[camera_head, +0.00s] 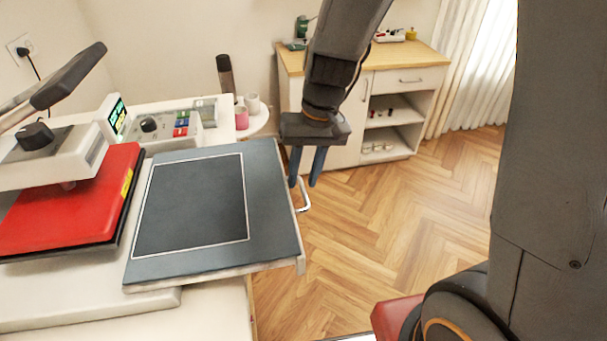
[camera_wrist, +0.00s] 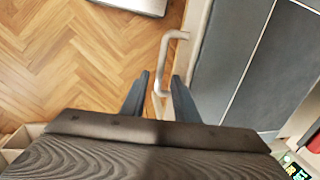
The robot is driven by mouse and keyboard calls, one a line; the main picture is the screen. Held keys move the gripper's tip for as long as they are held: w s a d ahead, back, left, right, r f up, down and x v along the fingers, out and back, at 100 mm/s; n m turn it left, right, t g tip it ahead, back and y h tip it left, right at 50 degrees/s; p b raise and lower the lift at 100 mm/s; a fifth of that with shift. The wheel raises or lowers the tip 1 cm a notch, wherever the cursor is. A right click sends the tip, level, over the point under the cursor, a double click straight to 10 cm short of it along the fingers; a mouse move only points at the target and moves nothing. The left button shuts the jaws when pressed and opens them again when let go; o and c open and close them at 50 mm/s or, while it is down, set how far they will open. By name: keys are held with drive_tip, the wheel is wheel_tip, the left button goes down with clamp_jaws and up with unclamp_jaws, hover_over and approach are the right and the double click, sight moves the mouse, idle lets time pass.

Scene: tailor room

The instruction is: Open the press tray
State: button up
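The press tray (camera_head: 276,210) is a flat dark grey platen with a white outlined rectangle. It lies out to the right of the red press plate (camera_head: 70,205). A light metal bar handle (camera_head: 304,197) sticks out from its right edge; it also shows in the wrist view (camera_wrist: 162,52). My gripper (camera_head: 303,184) points down at the handle, with its blue-grey fingers apart. In the wrist view the handle bar runs between the fingertips (camera_wrist: 160,80), with a gap on either side. The lower part of the handle is partly hidden by the gripper.
The press control box (camera_head: 165,128) stands behind the tray. A wooden-topped cabinet (camera_head: 430,78) with open shelves is at the back. A round side table (camera_head: 258,124) holds cups and a dark bottle. The wooden floor (camera_head: 400,215) right of the tray is clear.

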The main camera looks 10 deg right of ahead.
wheel_tip(320, 180, up, 8)
drive_tip(key=d, duration=0.1)
drive_tip(key=shift+d+f+b, duration=0.2)
drive_tip(key=shift+b, duration=0.25)
